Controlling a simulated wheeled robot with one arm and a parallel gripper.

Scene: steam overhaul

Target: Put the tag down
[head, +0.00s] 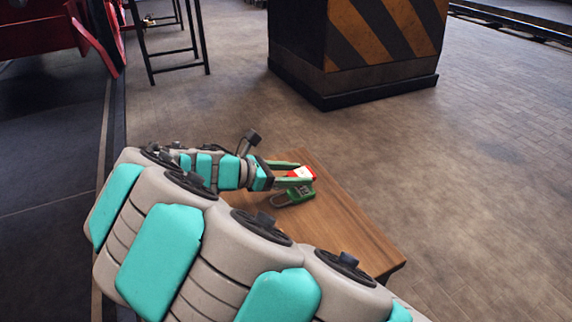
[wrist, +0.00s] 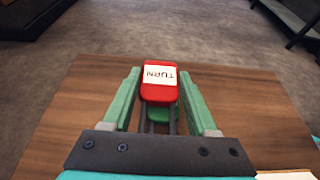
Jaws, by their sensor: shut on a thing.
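The tag (wrist: 158,92) is red with a white label reading "TURN", upside down in the wrist view. It also shows in the head view (head: 303,172), at the end of my gripper over the wooden table (head: 345,220). My gripper (wrist: 163,73) is shut on the tag, one green finger on each side of it. A green padlock (head: 299,194) with a grey shackle is just below the tag in the head view and seems to lie on the table. In the wrist view the tag hides most of the green piece (wrist: 158,113) beneath it.
The table top is bare to the right and front of the padlock. A striped black and orange pillar (head: 355,50) stands beyond the table. A black metal frame (head: 175,50) and red machinery (head: 40,30) are at the back left. A white corner (wrist: 287,175) shows at the wrist view's lower right.

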